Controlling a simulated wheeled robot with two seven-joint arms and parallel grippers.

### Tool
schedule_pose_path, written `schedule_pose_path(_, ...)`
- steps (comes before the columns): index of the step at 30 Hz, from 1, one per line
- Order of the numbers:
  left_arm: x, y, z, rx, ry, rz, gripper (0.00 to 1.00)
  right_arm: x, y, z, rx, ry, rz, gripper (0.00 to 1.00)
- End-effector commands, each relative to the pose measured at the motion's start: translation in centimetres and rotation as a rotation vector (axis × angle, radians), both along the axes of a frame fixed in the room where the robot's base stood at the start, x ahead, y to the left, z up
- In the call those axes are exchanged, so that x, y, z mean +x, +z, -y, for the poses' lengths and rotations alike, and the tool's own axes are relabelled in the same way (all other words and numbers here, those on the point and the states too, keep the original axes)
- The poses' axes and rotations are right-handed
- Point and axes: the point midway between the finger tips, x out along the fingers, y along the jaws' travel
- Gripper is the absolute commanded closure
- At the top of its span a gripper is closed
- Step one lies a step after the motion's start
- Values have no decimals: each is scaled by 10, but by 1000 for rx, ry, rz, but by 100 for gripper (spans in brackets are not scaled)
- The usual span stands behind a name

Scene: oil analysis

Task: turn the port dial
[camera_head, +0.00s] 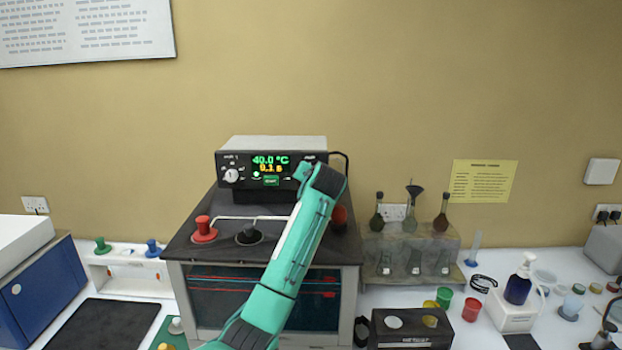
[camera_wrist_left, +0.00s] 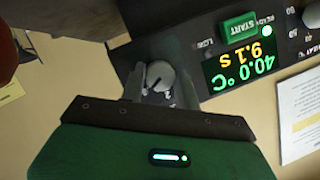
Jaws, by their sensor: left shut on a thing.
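The port dial (camera_wrist_left: 160,75) is a small pale round knob with a dark pointer line, on the dark front panel of a heating unit (camera_head: 272,143). In the left wrist view the panel shows upside down, and the dial sits between the two fingers of my left gripper (camera_wrist_left: 160,88), which is shut on it. In the head view my teal left arm rises from the bottom to the panel's right end, where my gripper (camera_head: 312,165) hides the dial. The display (camera_wrist_left: 240,68) reads 40.0 °C and 9.1 s. My right gripper is not in view.
Another white dial (camera_head: 231,175) is at the panel's left. A green START button (camera_wrist_left: 239,27) is near my fingers. Red (camera_head: 204,230) and black (camera_head: 248,234) stoppers stand on the bath top below. A flask rack (camera_head: 408,245) is to the right.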

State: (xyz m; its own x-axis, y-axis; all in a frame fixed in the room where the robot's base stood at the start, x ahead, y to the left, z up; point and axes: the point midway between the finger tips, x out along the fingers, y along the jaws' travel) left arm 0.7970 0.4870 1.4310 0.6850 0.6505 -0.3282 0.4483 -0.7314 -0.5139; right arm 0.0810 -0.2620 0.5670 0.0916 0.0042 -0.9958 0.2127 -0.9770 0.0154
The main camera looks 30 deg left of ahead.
Motion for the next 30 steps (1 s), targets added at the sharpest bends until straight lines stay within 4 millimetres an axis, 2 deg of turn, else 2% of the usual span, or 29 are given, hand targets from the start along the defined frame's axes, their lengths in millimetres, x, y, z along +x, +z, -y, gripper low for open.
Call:
schedule_pose_path(5,0,-3,0,-2,0,-5,91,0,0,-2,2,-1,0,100)
schedule_pose_path(6,0,-3,0,-2,0,-5,66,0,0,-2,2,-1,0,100)
schedule_pose_path(9,0,-2,0,-2,0,-3,47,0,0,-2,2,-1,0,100)
schedule_pose_path(17,0,-1,0,-1,0,-1,47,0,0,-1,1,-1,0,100)
schedule_pose_path(22,-6,0,6,-1,-1,3,47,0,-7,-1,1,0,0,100)
schedule_pose_path(26,-19,4,19,-1,-2,5,47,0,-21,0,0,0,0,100)
schedule_pose_path(30,-41,13,40,-3,-2,6,47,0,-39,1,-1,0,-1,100)
